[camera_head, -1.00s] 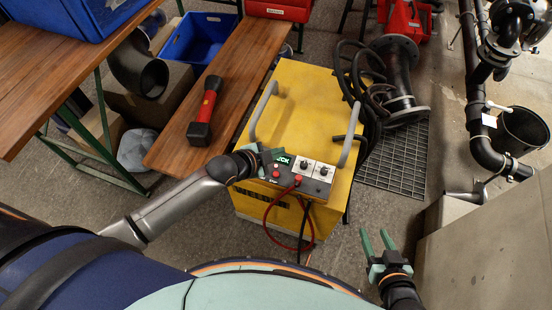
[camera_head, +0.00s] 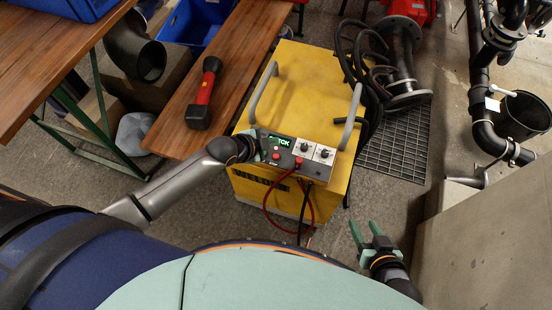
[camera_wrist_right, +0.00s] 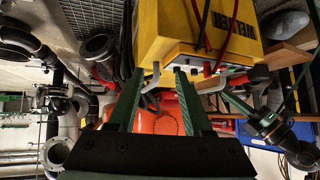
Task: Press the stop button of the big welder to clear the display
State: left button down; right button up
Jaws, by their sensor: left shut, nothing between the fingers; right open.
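The big yellow welder (camera_head: 300,92) stands in the middle of the head view, with two grey handles. My right gripper (camera_head: 367,232) is open and empty, low and to the right of the welder. The welder also shows in the right wrist view (camera_wrist_right: 180,30), past the open fingers (camera_wrist_right: 158,100).
Black cables (camera_head: 350,65) hang by the welder's right side. Pipes and a black bucket (camera_head: 522,115) stand at the right, near a concrete block (camera_head: 480,240). A floor grate (camera_head: 400,145) lies between.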

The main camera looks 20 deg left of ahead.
aim_at(276, 157)
pick_arm(q)
notch_tip(276, 157, down, 4)
jog(key=shift+r+b, duration=0.1)
jog(key=shift+b, duration=1.15)
jog(key=shift+f+b, duration=0.35)
jog(key=shift+f, duration=0.35)
jog(key=shift+f, duration=0.1)
dwell(0.3)
jog(key=shift+f, duration=0.3)
